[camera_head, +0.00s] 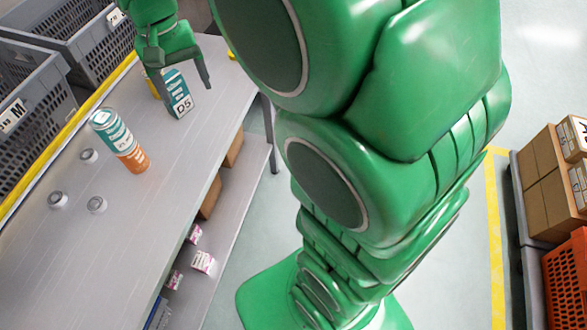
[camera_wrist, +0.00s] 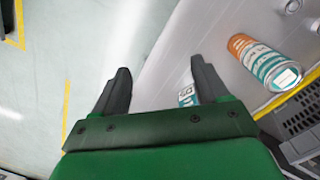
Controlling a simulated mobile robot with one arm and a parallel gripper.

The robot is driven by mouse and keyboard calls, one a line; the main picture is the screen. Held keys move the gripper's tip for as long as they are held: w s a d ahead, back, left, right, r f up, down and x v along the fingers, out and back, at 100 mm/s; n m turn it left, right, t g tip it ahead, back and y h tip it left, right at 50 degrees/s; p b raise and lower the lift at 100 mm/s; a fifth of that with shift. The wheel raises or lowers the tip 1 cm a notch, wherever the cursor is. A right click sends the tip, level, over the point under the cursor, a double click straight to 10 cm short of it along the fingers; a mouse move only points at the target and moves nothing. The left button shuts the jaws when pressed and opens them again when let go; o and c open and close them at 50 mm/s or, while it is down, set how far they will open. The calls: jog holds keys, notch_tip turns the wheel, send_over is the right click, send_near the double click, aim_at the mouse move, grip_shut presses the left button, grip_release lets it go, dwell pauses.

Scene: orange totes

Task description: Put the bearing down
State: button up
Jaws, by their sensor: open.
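Three small grey ring-shaped bearings lie flat on the grey table in the head view: one near the can (camera_head: 88,155), one at the left (camera_head: 57,199) and one to its right (camera_head: 96,204). My gripper (camera_head: 183,88) is at the far end of the table, well apart from these bearings. It also shows in the wrist view (camera_wrist: 160,78), where its dark fingers are spread wide with no bearing visible between them. A small round grey item (camera_wrist: 292,5) at the wrist view's top edge may be a bearing.
A teal-and-white box (camera_head: 178,95) stands by my gripper's fingers; I cannot tell whether they touch. An orange-and-teal can (camera_head: 120,140) stands nearer the bearings. Grey crates (camera_head: 30,95) line the table's left side. The table's near part (camera_head: 100,265) is clear.

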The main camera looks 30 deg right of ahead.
jog(key=s+d+f, duration=0.1)
jog(key=s+d, duration=0.2)
jog(key=s, duration=0.5)
jog(key=s+d+f, duration=0.1)
jog(key=s+d, duration=0.2)
jog(key=s, duration=0.6)
jog(key=s+d+f+n+g, duration=0.1)
jog(key=s+d, duration=0.2)
jog(key=s, duration=0.5)
jog(key=shift+s+d+f, duration=0.3)
jog(key=shift+s+d, duration=0.05)
jog(key=shift+o, duration=0.4)
